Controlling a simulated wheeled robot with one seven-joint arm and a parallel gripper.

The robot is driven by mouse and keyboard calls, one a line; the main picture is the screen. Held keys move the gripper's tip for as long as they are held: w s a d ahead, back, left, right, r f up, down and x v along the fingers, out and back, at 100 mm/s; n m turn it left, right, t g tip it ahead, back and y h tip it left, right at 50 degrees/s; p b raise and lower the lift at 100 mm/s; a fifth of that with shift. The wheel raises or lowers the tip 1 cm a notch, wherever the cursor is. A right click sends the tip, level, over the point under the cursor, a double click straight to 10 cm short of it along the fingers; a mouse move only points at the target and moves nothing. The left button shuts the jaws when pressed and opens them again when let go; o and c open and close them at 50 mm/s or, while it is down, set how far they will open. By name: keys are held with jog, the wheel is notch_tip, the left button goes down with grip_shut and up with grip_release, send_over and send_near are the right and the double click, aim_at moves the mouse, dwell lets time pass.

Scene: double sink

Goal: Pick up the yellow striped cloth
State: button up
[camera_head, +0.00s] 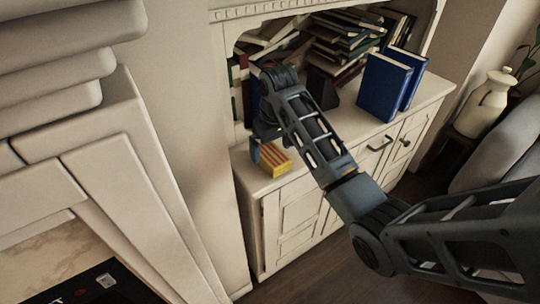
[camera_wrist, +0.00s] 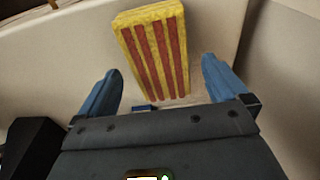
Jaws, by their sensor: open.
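The yellow striped cloth (camera_head: 273,160) is a folded yellow block with red stripes on the cabinet top near its left end. In the wrist view the cloth (camera_wrist: 155,50) appears large, ahead of and partly between my two blue fingers. My gripper (camera_wrist: 160,72) is open, with one finger on each side of the cloth's lower part and visible gaps between. In the head view my gripper (camera_head: 264,134) is just above and behind the cloth, partly hidden by my arm. No contact with the cloth is visible.
Two blue books (camera_head: 390,82) stand upright on the cabinet top (camera_head: 352,118), to the right of my arm. Piled books (camera_head: 345,38) fill the alcove behind. A cream wall (camera_head: 185,130) rises close on the left. A cream vase (camera_head: 485,103) stands far right.

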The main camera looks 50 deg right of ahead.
jog(key=shift+w+f, duration=0.1)
jog(key=shift+f, duration=1.3)
jog(key=shift+c, duration=0.3)
jog(key=c, duration=0.9)
